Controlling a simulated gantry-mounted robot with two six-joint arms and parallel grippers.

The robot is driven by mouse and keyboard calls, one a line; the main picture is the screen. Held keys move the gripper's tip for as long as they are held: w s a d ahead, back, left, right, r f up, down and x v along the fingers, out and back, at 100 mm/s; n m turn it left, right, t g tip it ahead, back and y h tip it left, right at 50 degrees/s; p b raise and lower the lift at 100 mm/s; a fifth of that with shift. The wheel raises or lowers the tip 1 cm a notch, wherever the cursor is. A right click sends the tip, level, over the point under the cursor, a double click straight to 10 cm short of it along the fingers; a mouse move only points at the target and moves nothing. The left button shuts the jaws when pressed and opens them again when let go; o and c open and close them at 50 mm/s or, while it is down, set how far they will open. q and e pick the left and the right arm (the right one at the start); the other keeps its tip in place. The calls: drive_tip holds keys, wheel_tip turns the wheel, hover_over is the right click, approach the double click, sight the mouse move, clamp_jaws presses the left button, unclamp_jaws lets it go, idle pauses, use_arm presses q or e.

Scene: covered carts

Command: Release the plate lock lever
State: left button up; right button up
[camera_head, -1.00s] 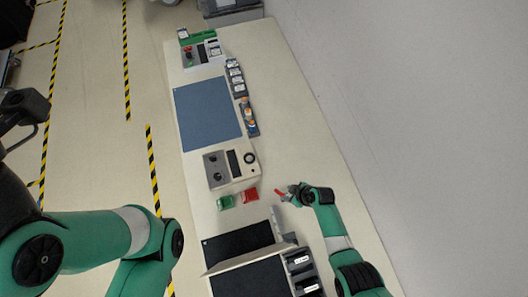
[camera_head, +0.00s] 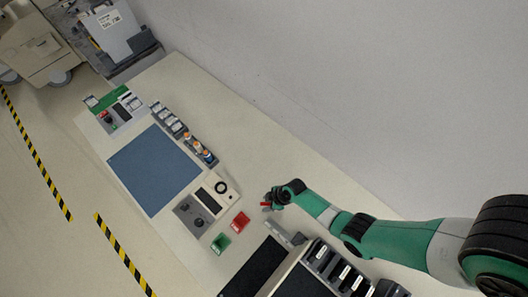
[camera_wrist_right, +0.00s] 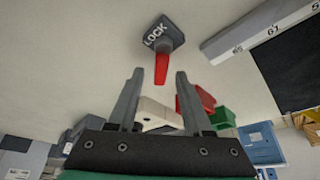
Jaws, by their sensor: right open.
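The lock lever (camera_wrist_right: 162,66) shows in the right wrist view as a red tapered handle on a dark grey base marked LOCK (camera_wrist_right: 163,34). In the head view, its small red handle (camera_head: 265,205) shows at my right gripper (camera_head: 270,199). In the wrist view my right gripper (camera_wrist_right: 159,75) is open, with one finger on each side of the red handle in the picture. Both fingers look apart from the handle; the depth between them is hard to tell. My left gripper is out of view.
A red bin (camera_head: 240,221) and a green bin (camera_head: 221,243) sit left of the right gripper. A control box (camera_head: 207,198) and a blue mat (camera_head: 155,169) lie beyond them. A grey ruler-like bar (camera_wrist_right: 257,27) is near the lever. The bench strip by the wall is clear.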

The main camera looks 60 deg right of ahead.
drive_tip(key=shift+c, duration=0.3)
clamp_jaws()
drive_tip(key=m, duration=0.2)
drive_tip(key=m+h, duration=0.1)
drive_tip(key=shift+w+d+m, duration=0.15)
drive_tip(key=shift+d+m, duration=0.25)
drive_tip(key=shift+o, duration=0.3)
unclamp_jaws()
drive_tip(key=shift+r+p, duration=0.15)
drive_tip(key=shift+p, duration=0.15)
